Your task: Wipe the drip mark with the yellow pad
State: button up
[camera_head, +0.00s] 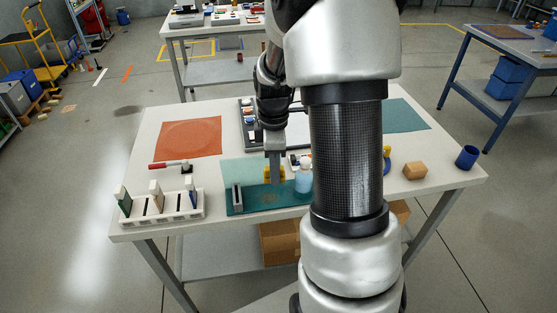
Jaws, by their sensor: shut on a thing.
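My gripper (274,172) points down over the green mat at the front middle of the white table. It is shut on the yellow pad (282,175), which shows at its fingertips. A faint brownish mark (268,198), which looks like the drip mark, lies on the darker front part of the mat (285,204), just nearer than the pad. I cannot tell whether the pad touches the mat. My arm hides part of the table to the right.
A pale blue bottle (303,180) stands close right of the pad. A grey upright holder (237,199) stands to the left. A white rack (165,214), a red-handled tool (167,166), a wooden block (414,170) and a blue cup (466,157) are also on the table.

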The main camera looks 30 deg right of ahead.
aim_at(254, 201)
jog(key=shift+s+d+n, duration=0.2)
jog(key=shift+d+n, duration=0.2)
jog(key=shift+d+f+n, duration=0.15)
jog(key=shift+f+n, duration=0.1)
jog(key=shift+n, duration=0.05)
jog(key=shift+f+b, duration=2.15)
jog(key=shift+f, duration=0.7)
jog(key=shift+f+b, duration=0.75)
jog(key=shift+f, duration=0.25)
jog(key=shift+w+a+r, duration=0.1)
jog(key=shift+w+a, duration=0.15)
jog(key=shift+a, duration=0.65)
jog(key=shift+w+a+r, duration=0.1)
jog(key=shift+w+a, duration=0.1)
jog(key=shift+a, duration=0.65)
jog(key=shift+w+a+f, duration=0.1)
jog(key=shift+w+a, duration=0.2)
jog(key=shift+a, duration=0.65)
jog(key=shift+w+a+f, duration=0.1)
jog(key=shift+w+a, duration=0.15)
jog(key=shift+a, duration=0.7)
jog(key=shift+r+p, duration=0.1)
jog(key=shift+p, duration=0.25)
jog(key=shift+d, duration=0.15)
